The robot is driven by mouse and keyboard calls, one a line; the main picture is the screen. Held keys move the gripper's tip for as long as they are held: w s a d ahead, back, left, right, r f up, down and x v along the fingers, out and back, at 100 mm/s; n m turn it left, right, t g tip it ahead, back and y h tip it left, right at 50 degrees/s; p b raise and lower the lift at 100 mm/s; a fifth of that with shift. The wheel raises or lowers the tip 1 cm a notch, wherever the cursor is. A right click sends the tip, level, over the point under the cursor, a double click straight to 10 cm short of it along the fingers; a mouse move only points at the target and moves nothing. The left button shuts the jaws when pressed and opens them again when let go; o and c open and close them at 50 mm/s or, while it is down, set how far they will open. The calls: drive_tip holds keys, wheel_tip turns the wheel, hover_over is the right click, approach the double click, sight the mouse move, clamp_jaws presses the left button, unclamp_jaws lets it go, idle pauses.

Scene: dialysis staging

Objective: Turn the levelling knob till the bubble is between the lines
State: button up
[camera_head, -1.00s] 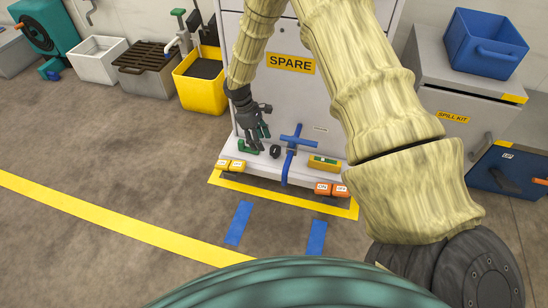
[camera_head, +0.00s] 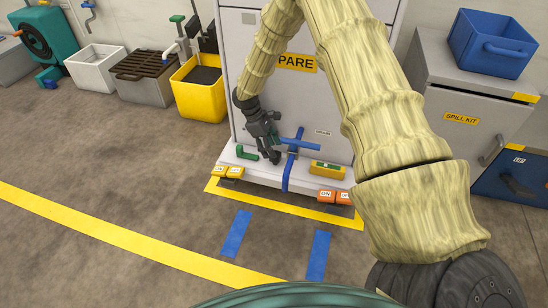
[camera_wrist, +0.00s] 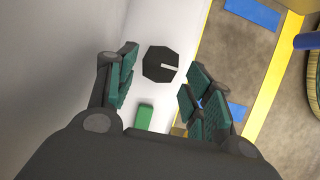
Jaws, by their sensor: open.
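The levelling knob is a black, many-sided knob (camera_wrist: 159,64) with a white pointer line, seen from above in the wrist view. It stands on the pale ledge of the SPARE cabinet. My gripper (camera_head: 272,153) is open just over the knob in the head view and mostly hides it there. In the wrist view the green-padded fingers (camera_wrist: 160,78) are spread on either side of the knob, with gaps to it. A yellow level with a green vial (camera_head: 327,169) lies on the ledge to the right; its bubble and lines are too small to read.
A blue cross-shaped valve handle and pipe (camera_head: 299,146) stand close right of my gripper. A green handle (camera_head: 246,154) is close left; a green block (camera_wrist: 144,117) shows in the wrist view. Yellow (camera_head: 234,172) and orange (camera_head: 326,195) labelled blocks line the ledge front. Floor ahead is clear.

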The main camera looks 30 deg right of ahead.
drive_tip(key=shift+b+x, duration=0.65)
drive_tip(key=shift+x, duration=1.15)
drive_tip(key=c, duration=0.7)
drive_tip(key=shift+c, duration=0.2)
